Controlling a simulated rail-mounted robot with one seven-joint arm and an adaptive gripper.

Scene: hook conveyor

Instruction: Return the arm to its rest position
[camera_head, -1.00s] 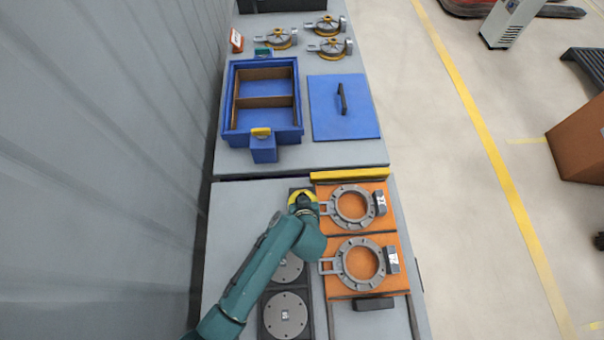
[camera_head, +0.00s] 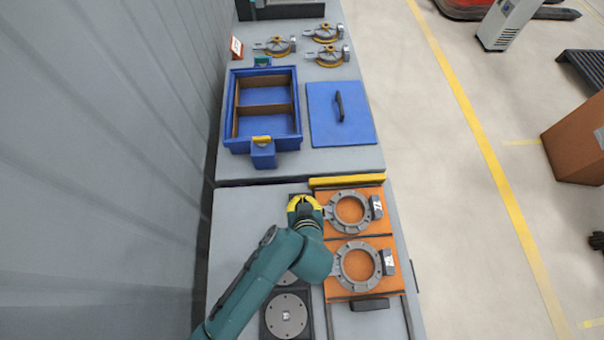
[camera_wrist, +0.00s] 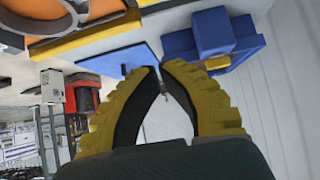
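My arm is green and reaches in from the bottom left of the head view, low over the near grey table. My gripper (camera_head: 304,203) has yellow fingers and is beside the left edge of the orange plates. In the wrist view, the fingers (camera_wrist: 160,68) have a narrow gap between their tips and nothing is held between them. My forearm covers part of the near table and part of a dark round-disc fixture.
Two grey ring parts (camera_head: 349,211) (camera_head: 358,266) lie on the orange plates right of my gripper. A blue divided box (camera_head: 230,122) and a blue lid (camera_head: 322,115) are on the far table. Grey-yellow wheel parts (camera_head: 324,33) stand behind. A wall (camera_head: 110,150) runs along the left.

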